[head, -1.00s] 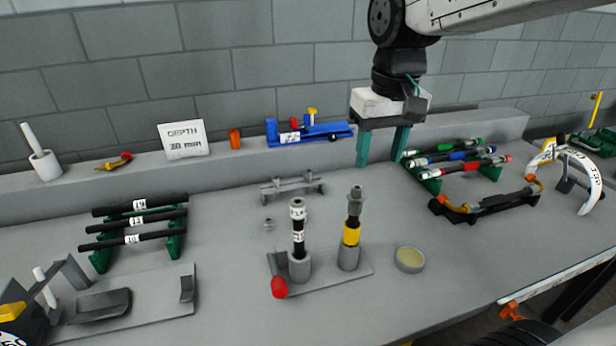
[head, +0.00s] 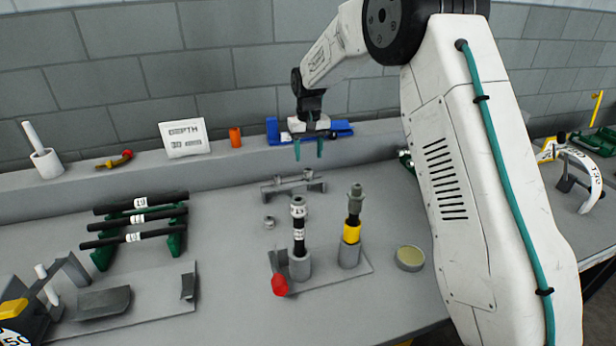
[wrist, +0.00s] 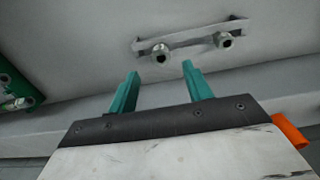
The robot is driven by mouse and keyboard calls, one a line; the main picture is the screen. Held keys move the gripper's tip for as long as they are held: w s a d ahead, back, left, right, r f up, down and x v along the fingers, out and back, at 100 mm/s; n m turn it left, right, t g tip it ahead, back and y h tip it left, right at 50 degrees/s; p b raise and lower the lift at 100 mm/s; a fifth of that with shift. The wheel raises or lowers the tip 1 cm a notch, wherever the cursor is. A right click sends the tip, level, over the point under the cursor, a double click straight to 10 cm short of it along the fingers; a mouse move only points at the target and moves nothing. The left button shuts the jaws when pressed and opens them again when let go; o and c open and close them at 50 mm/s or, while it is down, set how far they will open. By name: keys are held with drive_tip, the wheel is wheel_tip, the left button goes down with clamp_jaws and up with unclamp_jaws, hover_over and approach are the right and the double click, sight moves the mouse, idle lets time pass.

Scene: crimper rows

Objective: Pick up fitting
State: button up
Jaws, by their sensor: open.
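A small grey holder (head: 293,187) lies on the bench near the back ledge. A metal fitting (head: 308,174) shows at its right end. In the wrist view, two hex-ended metal fittings (wrist: 160,53) sit along the holder (wrist: 190,38), with the second fitting (wrist: 224,39) further right. A separate small grey fitting (head: 269,223) stands on the bench in front of the holder. My gripper (head: 309,155) is open and empty, pointing down behind and above the holder. In the wrist view its teal fingers (wrist: 160,72) are either side of the nearer fitting's direction, apart from it.
Two upright hose assemblies (head: 299,235) stand in a grey base plate (head: 325,284) in front. A blue tool (head: 342,128) lies on the ledge behind my gripper, with an orange cylinder (head: 235,138) to its left. A round dish (head: 409,258) sits at right. Black hoses (head: 140,219) lie racked at left.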

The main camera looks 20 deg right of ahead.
sight(308, 170)
wheel_tip(308, 170, down, 7)
drive_tip(key=shift+a, duration=0.1)
drive_tip(key=c, duration=1.1)
